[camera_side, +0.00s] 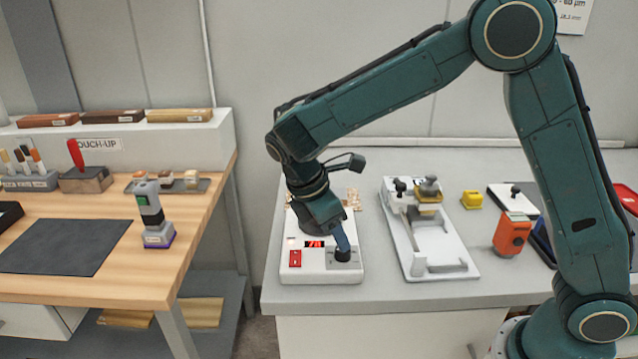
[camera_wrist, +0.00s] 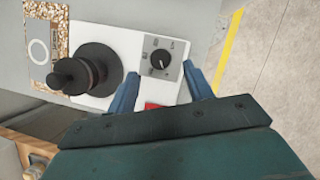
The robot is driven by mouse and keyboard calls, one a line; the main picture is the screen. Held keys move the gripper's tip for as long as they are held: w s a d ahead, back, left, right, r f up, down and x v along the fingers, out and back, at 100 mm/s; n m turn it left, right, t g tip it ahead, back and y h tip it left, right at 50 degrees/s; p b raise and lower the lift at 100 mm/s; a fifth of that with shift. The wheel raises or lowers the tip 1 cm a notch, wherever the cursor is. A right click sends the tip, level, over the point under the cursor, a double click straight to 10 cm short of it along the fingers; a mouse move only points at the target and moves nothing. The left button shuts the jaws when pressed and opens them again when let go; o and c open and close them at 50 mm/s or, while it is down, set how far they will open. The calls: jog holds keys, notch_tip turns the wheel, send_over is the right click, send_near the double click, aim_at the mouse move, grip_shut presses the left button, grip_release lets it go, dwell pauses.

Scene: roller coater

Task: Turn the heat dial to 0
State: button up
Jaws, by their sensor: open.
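The heat dial is a black round knob (camera_wrist: 160,60) with a pale pointer line on a grey scale plate, in the wrist view. In the side view the black knob (camera_side: 342,254) sits at the front right of the white unit (camera_side: 322,276), below my gripper. My gripper (camera_side: 340,240) is open above the knob. In the wrist view its two blue fingers (camera_wrist: 160,85) stand apart, one each side of the dial and nearer the camera. I cannot tell whether they touch it. The scale marks are too small to read.
A red switch (camera_side: 295,258) and a lit red display (camera_side: 313,244) are on the same unit. A black spool-like part (camera_wrist: 85,73) stands beside the dial. A white fixture (camera_side: 430,235) stands to the right. The wooden bench (camera_side: 130,275) is to the left.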

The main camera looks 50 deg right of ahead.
jog(key=v, duration=0.9)
jog(key=shift+s, duration=0.1)
dwell(0.3)
jog(key=shift+r, duration=0.1)
jog(key=s+d+r+m+t+y, duration=0.1)
jog(key=s+d+r+m+t, duration=0.1)
jog(key=s+d+r+m, duration=0.25)
jog(key=s+d+r+m+t+y, duration=0.1)
jog(key=s+d+r+m+t, duration=0.15)
jog(key=s+d, duration=0.35)
jog(key=s+f+m+t+y, duration=0.2)
jog(key=s+m, duration=0.4)
jog(key=s, duration=0.6)
jog(key=shift+d+f+m+t, duration=0.3)
jog(key=shift+t, duration=0.15)
